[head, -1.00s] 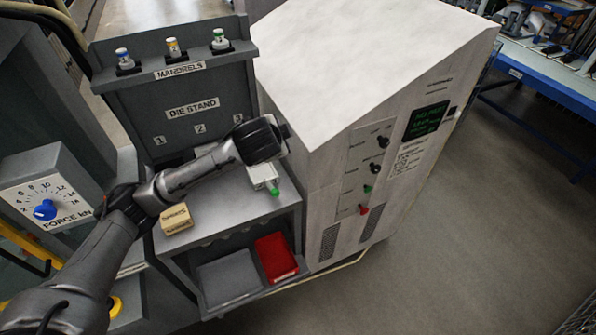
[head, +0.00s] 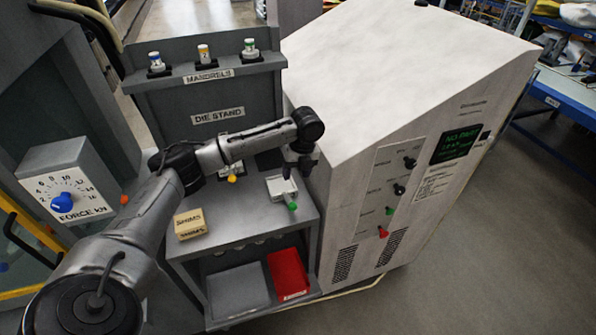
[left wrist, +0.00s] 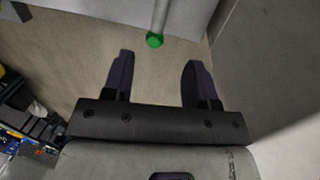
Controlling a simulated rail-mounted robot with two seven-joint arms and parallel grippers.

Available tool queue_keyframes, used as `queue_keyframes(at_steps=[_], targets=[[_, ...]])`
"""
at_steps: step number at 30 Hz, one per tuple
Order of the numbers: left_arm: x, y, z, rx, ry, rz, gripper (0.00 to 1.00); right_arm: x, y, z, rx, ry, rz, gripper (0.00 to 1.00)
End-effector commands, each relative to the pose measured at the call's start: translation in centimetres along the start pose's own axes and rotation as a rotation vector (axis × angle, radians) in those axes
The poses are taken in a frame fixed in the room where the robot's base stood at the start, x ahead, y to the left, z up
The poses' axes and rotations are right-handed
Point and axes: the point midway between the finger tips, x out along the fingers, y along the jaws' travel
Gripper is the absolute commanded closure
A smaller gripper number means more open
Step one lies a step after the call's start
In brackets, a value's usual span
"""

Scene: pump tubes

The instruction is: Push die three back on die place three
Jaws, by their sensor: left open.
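Die three, a pale grey block (head: 280,188) with a green-tipped handle (head: 292,206), sits at the right end of the die stand shelf (head: 245,222), handle toward the front. My left gripper (head: 297,170) is just behind and above it, near the white cabinet. In the left wrist view the open, empty fingers (left wrist: 156,62) point toward the green tip (left wrist: 155,40) and its grey rod, apart from them. My left arm hides the number labels, so die place three is not clearly visible. My right gripper is out of view.
The white cabinet (head: 400,75) stands close on the right. A yellow-tipped handle (head: 232,178) shows under my arm. A shims box (head: 189,223) sits at the shelf's left. A red bin (head: 288,274) is below. Mandrels (head: 203,53) stand on top.

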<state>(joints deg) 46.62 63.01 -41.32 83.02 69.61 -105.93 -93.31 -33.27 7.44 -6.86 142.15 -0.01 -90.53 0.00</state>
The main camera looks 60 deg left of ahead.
Motion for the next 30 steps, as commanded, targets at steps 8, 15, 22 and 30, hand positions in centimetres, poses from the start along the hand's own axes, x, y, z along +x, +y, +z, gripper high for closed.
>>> queue_keyframes(at_steps=[8, 15, 22, 30], targets=[[0.0, 0.0, 0.0, 0.079, -0.002, -0.001, 0.47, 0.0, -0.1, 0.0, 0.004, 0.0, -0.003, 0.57], [0.0, 0.0, 0.0, 0.079, -0.002, -0.001, 0.47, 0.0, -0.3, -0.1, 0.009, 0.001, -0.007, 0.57], [1.0, 0.0, 0.0, 0.078, -0.002, 0.0, 0.47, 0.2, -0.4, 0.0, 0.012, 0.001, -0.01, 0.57], [5.4, 0.0, 0.0, 0.078, -0.002, 0.003, 0.47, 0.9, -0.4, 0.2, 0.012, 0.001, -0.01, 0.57]])
